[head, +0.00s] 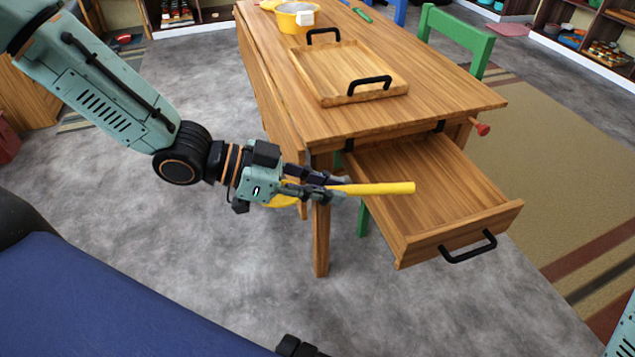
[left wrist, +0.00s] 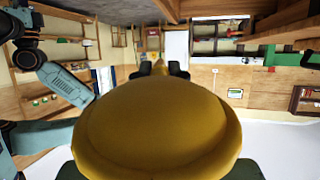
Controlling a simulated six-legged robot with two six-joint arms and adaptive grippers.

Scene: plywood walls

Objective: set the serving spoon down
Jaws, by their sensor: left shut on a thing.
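The yellow serving spoon (head: 375,188) is held in my left gripper (head: 335,188), which is shut on it. Its straight handle sticks out to the right, level in the picture, and overlaps the open drawer (head: 450,190) at its left side. Yellow also shows behind and below the gripper, partly hidden by it. In the left wrist view the spoon's rounded yellow bowl (left wrist: 155,125) fills the middle, close to the camera. The drawer is pulled out from the wooden table (head: 440,98) and looks empty. My right gripper is not clearly in view.
A wooden tray (head: 335,60) with black handles lies on the table. A yellow pot (head: 295,17) stands behind it. The table's front right surface is bare. A green chair (head: 460,35) stands at the right side. A red knob (head: 482,129) sticks out beside the drawer.

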